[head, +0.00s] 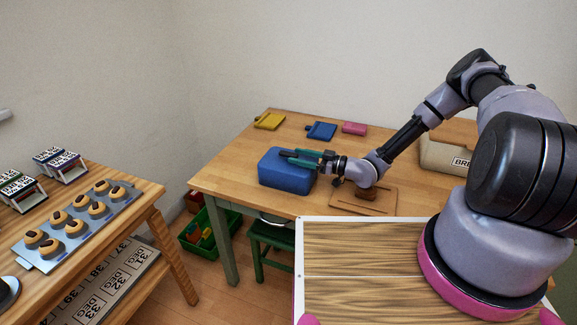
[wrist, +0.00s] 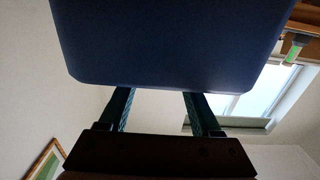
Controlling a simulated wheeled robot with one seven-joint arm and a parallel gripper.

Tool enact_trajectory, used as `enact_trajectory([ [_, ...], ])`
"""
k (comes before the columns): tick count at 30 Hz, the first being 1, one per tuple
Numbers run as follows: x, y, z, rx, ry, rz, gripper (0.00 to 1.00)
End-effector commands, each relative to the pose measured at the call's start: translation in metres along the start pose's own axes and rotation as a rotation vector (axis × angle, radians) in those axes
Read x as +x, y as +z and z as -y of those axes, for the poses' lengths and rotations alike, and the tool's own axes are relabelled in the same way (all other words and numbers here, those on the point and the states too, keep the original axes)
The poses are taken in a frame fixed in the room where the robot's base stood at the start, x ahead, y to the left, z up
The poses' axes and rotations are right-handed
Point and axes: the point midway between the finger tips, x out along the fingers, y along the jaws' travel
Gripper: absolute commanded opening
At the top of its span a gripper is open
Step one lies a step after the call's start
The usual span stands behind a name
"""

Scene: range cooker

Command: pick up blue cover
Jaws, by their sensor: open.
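The blue cover (head: 285,175) is a box-like piece with rounded edges. It sits at the front left of the wooden table in the head view. My gripper (head: 303,157) is at its top right, with green fingers that reach over its upper side. In the wrist view the cover (wrist: 170,40) fills the upper middle. There the gripper's two fingers (wrist: 160,105) are spread apart, and their tips are hidden behind the cover's edge. I cannot tell whether they touch it. The gripper is open.
A wooden board (head: 345,205) with a brown item lies right of the cover. A beige bread box (head: 440,155) stands at the right. Yellow (head: 269,121), blue (head: 321,131) and pink (head: 354,128) pieces lie at the back. A green stool (head: 262,235) is below the table.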

Motion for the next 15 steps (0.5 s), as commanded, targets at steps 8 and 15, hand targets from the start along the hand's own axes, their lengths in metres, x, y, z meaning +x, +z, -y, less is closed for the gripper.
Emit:
enact_trajectory([
  [8,0.039,0.0,0.001,0.001,-0.001,0.0,0.65],
  [15,0.042,0.0,0.0,0.001,0.001,0.001,0.65],
])
